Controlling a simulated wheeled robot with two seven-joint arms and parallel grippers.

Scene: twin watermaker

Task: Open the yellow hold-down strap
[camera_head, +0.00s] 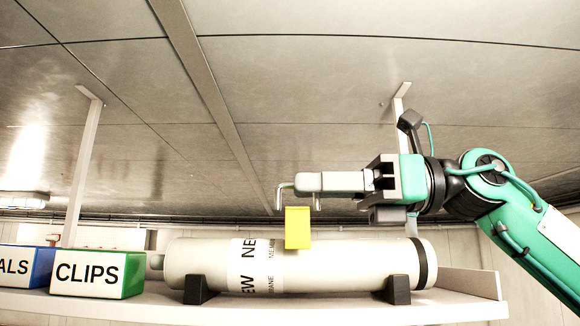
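The yellow hold-down strap (297,229) shows as a short upright yellow piece over the front of a white cylinder (345,263) lettered "NEW" and "MEMBRANE". My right gripper (298,187) comes in from the right, its grey fingers pointing left just above the strap's top end. A thin bent tip hangs down near the strap's upper left edge; I cannot tell whether it touches. The fingers are seen side-on, one behind the other, so their gap is hidden. My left gripper is not in view.
The cylinder lies on black cradles (398,289) on a white shelf (330,309). A green "CLIPS" box (98,273) and a blue box (40,266) stand to the left. Two ceiling posts (82,165) hold the shelf.

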